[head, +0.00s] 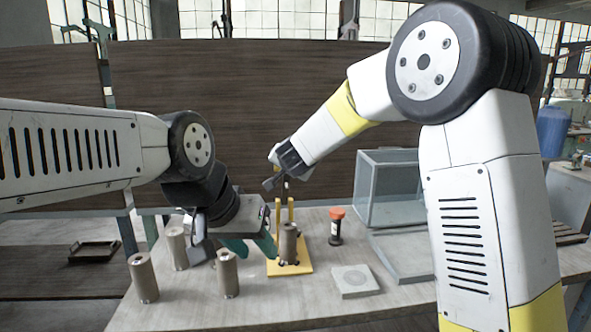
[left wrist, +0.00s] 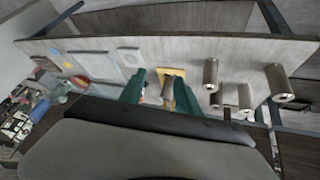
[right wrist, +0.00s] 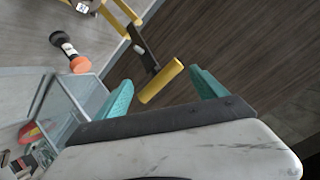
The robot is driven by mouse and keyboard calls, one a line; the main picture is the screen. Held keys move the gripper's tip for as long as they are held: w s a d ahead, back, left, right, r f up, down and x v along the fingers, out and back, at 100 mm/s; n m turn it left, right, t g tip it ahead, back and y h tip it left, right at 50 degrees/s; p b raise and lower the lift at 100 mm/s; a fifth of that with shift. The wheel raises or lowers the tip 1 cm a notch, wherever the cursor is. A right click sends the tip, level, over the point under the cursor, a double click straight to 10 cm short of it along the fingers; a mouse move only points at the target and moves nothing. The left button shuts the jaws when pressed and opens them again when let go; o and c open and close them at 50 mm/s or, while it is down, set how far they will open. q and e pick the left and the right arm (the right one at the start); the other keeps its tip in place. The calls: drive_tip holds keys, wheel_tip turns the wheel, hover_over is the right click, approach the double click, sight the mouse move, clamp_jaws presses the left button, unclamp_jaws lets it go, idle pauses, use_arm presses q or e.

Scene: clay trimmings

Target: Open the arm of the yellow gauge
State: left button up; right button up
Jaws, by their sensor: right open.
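The yellow gauge (head: 305,268) stands on the table with a brown clay cylinder (head: 289,243) on its base and yellow posts behind it. In the right wrist view its dark arm (right wrist: 143,50) ends in a yellow bar-shaped handle (right wrist: 162,81). The handle appears between the spread teal fingers of my right gripper (right wrist: 165,92), with no clear contact. My left gripper (head: 250,245) is open just left of the gauge in the head view. In the left wrist view the gauge base (left wrist: 181,97) and cylinder (left wrist: 166,90) show between its fingers (left wrist: 160,82).
Several clay cylinders (head: 144,278) stand on the table at left. A black bottle with an orange lid (head: 336,226) stands right of the gauge, with a glass case (head: 390,182) beyond. A square tile (head: 354,281) lies in front. A black tray (head: 93,252) is at far left.

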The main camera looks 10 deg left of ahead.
use_arm(q)
drive_tip(key=shift+c, duration=0.2)
